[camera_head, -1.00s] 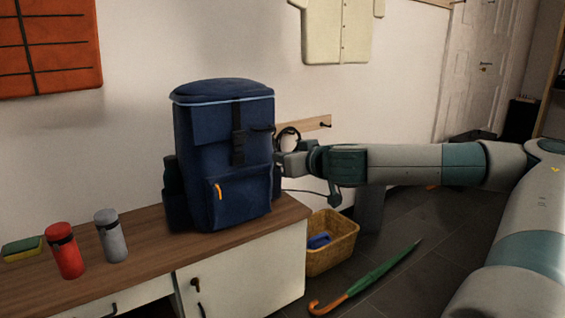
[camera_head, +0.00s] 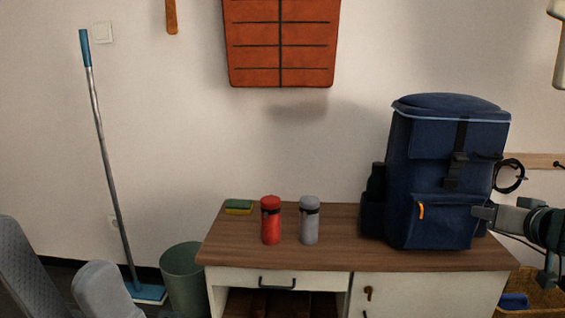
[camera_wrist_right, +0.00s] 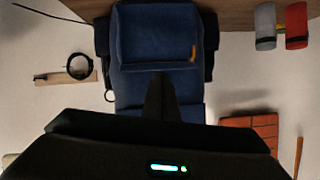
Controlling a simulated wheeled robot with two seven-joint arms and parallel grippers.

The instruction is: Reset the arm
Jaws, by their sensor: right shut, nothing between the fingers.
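My right gripper (camera_head: 484,212) is shut and empty. In the head view it comes in from the right edge, its tips overlapping the lower right side of the dark blue backpack (camera_head: 437,165). Whether it touches the backpack cannot be told. The backpack stands upright on the wooden-topped cabinet (camera_head: 320,255). The right wrist view shows the backpack (camera_wrist_right: 150,35) upside down, with the dark closed fingers (camera_wrist_right: 161,80) in front of it. My left gripper is not in view.
A red bottle (camera_head: 270,222), a grey bottle (camera_head: 310,222) and a sponge (camera_head: 238,207) stand or lie left of the backpack. A wicker basket (camera_head: 540,298) is on the floor at right. A bin (camera_head: 185,280) and a mop (camera_head: 103,140) are at left.

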